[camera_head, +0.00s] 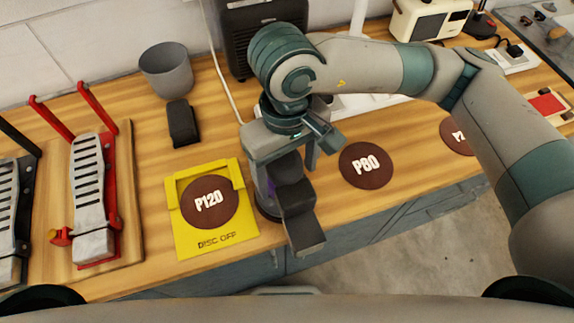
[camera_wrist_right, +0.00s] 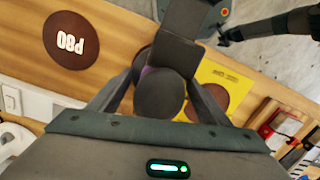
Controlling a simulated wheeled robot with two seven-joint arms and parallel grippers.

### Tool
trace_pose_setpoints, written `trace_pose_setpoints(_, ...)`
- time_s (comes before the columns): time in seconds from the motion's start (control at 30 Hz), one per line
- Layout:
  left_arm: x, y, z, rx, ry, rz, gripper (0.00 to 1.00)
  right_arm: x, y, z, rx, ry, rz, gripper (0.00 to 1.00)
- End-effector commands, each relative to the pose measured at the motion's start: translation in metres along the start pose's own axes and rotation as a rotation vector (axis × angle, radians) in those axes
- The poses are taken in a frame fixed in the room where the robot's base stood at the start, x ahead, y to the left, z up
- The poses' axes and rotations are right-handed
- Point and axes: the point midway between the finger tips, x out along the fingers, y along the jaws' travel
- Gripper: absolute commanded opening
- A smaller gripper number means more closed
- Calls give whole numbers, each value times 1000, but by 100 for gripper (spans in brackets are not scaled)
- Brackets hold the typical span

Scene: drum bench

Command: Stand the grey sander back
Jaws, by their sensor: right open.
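The grey sander (camera_head: 292,198), a dark grey body with a rounded head and a long block-like part, is at the bench's front edge between the yellow plate and the P80 disc. Its long part slants out past the edge. My right gripper (camera_head: 285,165) is over it with open jaws, one finger on each side. In the right wrist view the sander (camera_wrist_right: 160,95) lies between the spread fingers, with a bit of purple beside it. I cannot tell whether a finger touches it. The sander's base is partly hidden. My left gripper is not in view.
A yellow plate (camera_head: 218,241) marked DISC OFF carries the P120 disc (camera_head: 208,202). The P80 disc (camera_head: 366,166) lies to the right. A dark block (camera_head: 182,123) and a grey cup (camera_head: 166,70) stand behind. Red clamps (camera_head: 94,190) are at left. Bare wood lies around the P80 disc.

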Motion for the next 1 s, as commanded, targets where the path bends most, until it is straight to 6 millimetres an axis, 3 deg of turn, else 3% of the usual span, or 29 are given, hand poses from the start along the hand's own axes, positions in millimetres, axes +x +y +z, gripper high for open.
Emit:
trace_pose_setpoints(0.27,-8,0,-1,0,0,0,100,-7,0,0,1,3,1,71)
trace_pose_setpoints(0.57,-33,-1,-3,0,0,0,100,-20,0,0,1,2,0,71)
trace_pose_setpoints(0.77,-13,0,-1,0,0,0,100,-40,0,-2,-1,9,2,71)
trace_pose_setpoints(1.0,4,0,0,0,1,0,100,-81,0,-1,0,9,2,71)
